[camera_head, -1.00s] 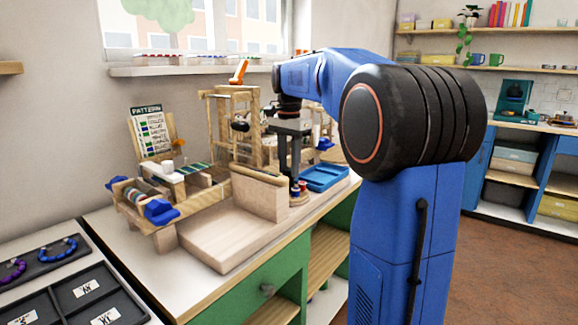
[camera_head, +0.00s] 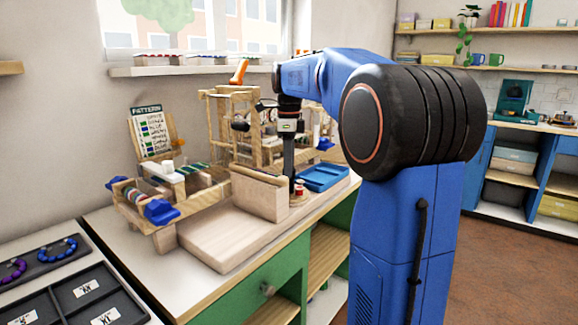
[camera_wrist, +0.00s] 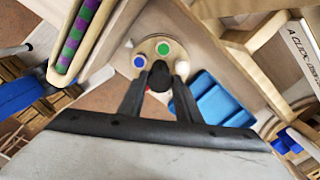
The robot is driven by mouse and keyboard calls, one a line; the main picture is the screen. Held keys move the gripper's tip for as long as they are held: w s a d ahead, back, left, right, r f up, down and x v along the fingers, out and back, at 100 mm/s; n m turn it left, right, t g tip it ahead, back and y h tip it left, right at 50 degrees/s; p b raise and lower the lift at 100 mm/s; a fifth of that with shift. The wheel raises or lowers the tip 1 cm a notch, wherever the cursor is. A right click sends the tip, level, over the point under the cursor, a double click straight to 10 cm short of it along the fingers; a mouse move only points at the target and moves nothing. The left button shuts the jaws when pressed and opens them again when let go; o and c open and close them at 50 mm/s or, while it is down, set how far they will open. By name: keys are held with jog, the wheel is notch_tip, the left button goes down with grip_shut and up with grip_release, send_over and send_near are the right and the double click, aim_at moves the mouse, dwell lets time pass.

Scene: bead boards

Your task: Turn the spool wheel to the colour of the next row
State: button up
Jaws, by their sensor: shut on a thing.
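The spool wheel (camera_wrist: 144,47) is a pale round wooden disc with a green spool (camera_wrist: 162,48), a blue spool (camera_wrist: 139,61), a white spool (camera_wrist: 182,69) and a partly hidden red one. My gripper (camera_wrist: 158,80) is shut on the dark knob (camera_wrist: 160,70) at the wheel's middle, with its fingers on either side. A small pale pointer (camera_wrist: 129,43) sits by the wheel's upper left edge, nearest the blue and green spools. In the head view the wheel (camera_head: 298,201) is low behind the wooden block. The pattern card (camera_head: 152,132) lists coloured rows; its words are too small to read.
A blue tray (camera_head: 325,177) lies right of the wheel. A wooden upright block (camera_head: 260,193) stands just left of it. The wooden loom frame (camera_head: 232,125) rises behind. A striped bead strip (camera_wrist: 78,40) runs at upper left in the wrist view.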

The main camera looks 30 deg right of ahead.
jog(key=shift+m, duration=1.2)
jog(key=o, duration=1)
jog(key=shift+o, duration=0.2)
jog(key=shift+r, duration=0.15)
notch_tip(320, 180, up, 17)
jog(key=shift+r, duration=0.1)
